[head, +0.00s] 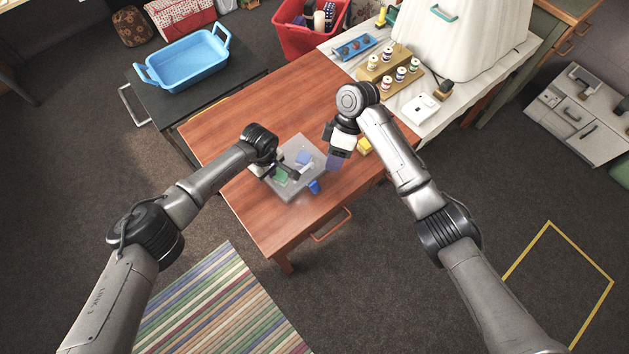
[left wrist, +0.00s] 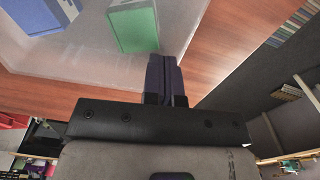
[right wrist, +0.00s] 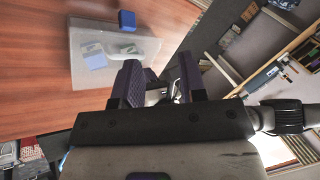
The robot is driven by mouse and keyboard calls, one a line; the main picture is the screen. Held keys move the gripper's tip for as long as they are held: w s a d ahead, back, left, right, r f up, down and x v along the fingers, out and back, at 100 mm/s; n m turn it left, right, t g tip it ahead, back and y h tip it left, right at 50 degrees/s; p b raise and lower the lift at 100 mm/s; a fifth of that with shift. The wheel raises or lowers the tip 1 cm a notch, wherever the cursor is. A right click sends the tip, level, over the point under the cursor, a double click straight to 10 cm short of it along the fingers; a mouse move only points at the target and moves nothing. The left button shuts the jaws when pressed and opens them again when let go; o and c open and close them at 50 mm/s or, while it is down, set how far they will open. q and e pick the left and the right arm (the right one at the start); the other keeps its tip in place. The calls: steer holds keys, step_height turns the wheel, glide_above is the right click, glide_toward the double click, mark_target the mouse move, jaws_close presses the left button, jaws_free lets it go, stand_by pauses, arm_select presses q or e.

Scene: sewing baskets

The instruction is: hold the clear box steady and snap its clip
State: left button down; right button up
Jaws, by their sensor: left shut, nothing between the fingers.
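The clear box (head: 284,193) sits on the wooden table with a blue block (head: 303,158) and a green block (head: 281,176) inside. Its blue clip (head: 315,187) is at its near right edge; the right wrist view also shows the clip (right wrist: 127,20) beside the box (right wrist: 82,78). I cannot tell whether the clip is fastened. My left gripper (head: 294,174) is shut and empty at the box; the left wrist view shows its fingers (left wrist: 166,75) together by the box wall (left wrist: 90,62). Whether they touch it is unclear. My right gripper (head: 334,164) is open and empty, right of the box.
A yellow block (head: 364,146) lies just beyond my right gripper. A wooden rack of spools (head: 390,70) stands on the white-topped table at the back right. A blue basket (head: 187,62) is on the dark table at the left. The table's left part (head: 215,135) is bare.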

steer(key=shift+o, duration=1.2)
steer(key=s+d+f+g, duration=0.1)
steer(key=s+f+g, duration=0.1)
steer(key=s+f, duration=0.6)
step_height(320, 180, down, 2)
steer(key=shift+d+f+m, duration=0.15)
steer(key=shift+d+m, duration=0.05)
steer(key=shift+m, duration=0.1)
steer(key=s+d+f, duration=0.2)
steer(key=s+f, duration=0.8)
steer(key=s, duration=0.4)
steer(key=m+t+y, duration=0.3)
steer(key=m+t, duration=0.4)
steer(key=t, duration=0.7)
glide_toward(316, 188)
steer(key=shift+x, duration=4.35)
